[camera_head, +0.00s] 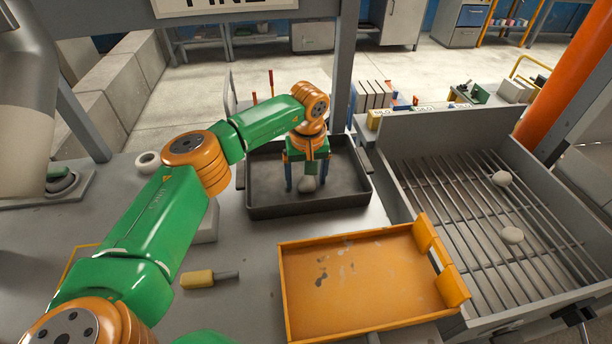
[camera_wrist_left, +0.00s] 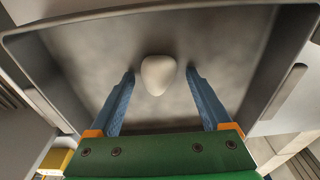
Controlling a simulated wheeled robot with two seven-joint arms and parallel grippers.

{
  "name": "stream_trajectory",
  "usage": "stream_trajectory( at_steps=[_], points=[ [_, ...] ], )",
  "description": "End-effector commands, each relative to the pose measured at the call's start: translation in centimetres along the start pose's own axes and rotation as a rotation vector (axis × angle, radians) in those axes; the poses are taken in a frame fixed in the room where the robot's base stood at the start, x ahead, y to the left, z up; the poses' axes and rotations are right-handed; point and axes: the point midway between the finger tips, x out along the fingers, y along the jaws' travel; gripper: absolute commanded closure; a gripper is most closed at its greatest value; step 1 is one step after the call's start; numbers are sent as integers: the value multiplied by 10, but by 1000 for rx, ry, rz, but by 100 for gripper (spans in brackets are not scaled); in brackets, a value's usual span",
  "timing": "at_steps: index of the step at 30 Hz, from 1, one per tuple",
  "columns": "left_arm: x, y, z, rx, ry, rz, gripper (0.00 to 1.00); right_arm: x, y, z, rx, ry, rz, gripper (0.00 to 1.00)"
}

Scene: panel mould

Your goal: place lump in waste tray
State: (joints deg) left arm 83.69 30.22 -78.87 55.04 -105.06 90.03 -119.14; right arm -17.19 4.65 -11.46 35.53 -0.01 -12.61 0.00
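The waste tray (camera_head: 262,211) is a dark grey, shallow tray on the table, and its rim also shows in the left wrist view (camera_wrist_left: 160,11). A pale, rounded lump (camera_head: 307,185) is inside the tray. In the left wrist view the lump (camera_wrist_left: 158,75) shows between and just beyond my fingertips. My left gripper (camera_head: 307,187) reaches down into the tray. Its two blue fingers are spread, with a gap on each side of the lump. Whether the lump rests on the tray floor is hard to tell. My right gripper is not in view.
Two more pale lumps (camera_head: 502,178) (camera_head: 512,235) lie on the slatted grate (camera_head: 450,215) at right. An empty orange tray (camera_head: 360,285) stands in front of the waste tray. A yellow-handled tool (camera_head: 198,279) and a white ring (camera_head: 147,162) lie on the table at left.

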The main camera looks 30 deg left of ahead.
Motion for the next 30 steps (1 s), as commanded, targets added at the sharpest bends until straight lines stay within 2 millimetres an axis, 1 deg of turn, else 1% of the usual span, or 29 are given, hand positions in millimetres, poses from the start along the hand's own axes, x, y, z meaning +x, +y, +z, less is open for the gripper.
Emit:
stream_trajectory(
  at_steps=[5,8,9,11,14,18,21,25,30],
  points=[
    [0,0,0,0,0,0,18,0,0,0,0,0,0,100],
    [-6,0,-1,0,1,0,18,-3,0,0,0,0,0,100],
    [-9,0,-1,0,1,1,18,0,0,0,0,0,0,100],
    [-20,1,-1,0,3,2,18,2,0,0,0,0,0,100],
    [-45,1,-1,-1,4,4,18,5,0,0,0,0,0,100],
    [-86,1,-1,-1,4,4,18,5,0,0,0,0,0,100],
    [-108,1,-1,0,3,1,18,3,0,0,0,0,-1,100],
    [-122,0,-1,-1,1,0,18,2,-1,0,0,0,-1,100],
    [-124,0,0,0,-1,0,18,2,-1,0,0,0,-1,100]
  ],
)
